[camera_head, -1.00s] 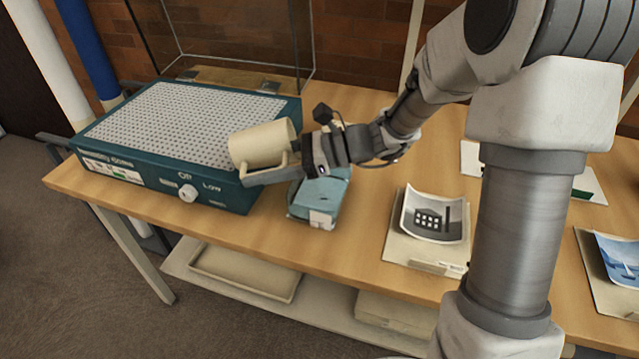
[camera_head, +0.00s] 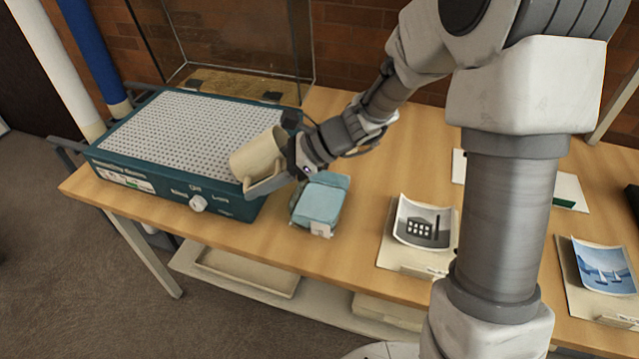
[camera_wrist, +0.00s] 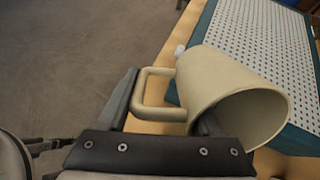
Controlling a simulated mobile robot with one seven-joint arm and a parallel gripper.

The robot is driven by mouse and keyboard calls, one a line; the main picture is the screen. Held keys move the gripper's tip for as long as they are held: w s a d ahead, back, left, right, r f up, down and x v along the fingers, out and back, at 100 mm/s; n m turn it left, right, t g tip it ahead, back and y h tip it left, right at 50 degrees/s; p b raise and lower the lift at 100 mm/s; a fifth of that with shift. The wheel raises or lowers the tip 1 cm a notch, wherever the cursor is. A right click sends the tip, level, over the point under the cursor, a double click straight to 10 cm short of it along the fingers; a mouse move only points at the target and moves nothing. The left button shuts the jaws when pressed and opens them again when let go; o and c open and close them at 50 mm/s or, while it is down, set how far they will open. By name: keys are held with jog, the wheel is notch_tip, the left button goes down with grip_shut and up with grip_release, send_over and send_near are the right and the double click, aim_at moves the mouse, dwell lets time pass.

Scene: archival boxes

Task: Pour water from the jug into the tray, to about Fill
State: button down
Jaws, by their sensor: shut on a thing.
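The beige jug (camera_head: 258,156) is held tilted above the front right corner of the teal unit. In the wrist view the jug (camera_wrist: 220,85) shows its open mouth toward the lower right, with the handle on its left side. My gripper (camera_head: 277,177) is shut on the jug; in the wrist view my gripper (camera_wrist: 165,112) has one finger beside the handle and the other seemingly inside the mouth. No water is visible. A shallow beige tray (camera_head: 245,272) lies on the shelf under the table. I cannot make out a fill mark on it.
The teal unit (camera_head: 165,188) with a perforated white top and a knob stands on the table's left. A clear case (camera_head: 225,45) stands behind it. A light-blue bundle (camera_head: 320,203) lies right of the jug, and pictures (camera_head: 422,222) lie further right. Wood between them is bare.

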jog(key=shift+r+p, duration=0.2)
jog(key=shift+p, duration=0.5)
jog(key=shift+d+f+h+p, duration=0.2)
jog(key=shift+f+h+p, duration=0.6)
jog(key=shift+h+p, duration=0.2)
jog(key=shift+r+h+p, duration=0.25)
jog(key=shift+h+p, duration=0.05)
jog(key=shift+p, duration=0.55)
jog(key=h+p, duration=0.1)
jog(key=p, duration=0.1)
jog(key=shift+a+r+p, duration=0.1)
jog(key=shift+p, duration=0.2)
jog(key=h+p, duration=0.1)
jog(key=p, duration=0.4)
jog(key=shift+a+h, duration=0.4)
jog(key=h+p, duration=0.1)
jog(key=p, duration=0.5)
jog(key=shift+w+a+h, duration=0.1)
jog(key=shift+a+h, duration=0.25)
jog(key=shift+h, duration=0.05)
jog(key=h+p, duration=0.1)
jog(key=p, duration=0.5)
jog(key=shift+a+r+h+p, duration=0.3)
jog(key=shift+r+h+p, duration=0.1)
jog(key=shift+w+a+f+h, duration=0.1)
jog(key=shift+w+f+h, duration=0.05)
jog(key=shift+f+h, duration=0.3)
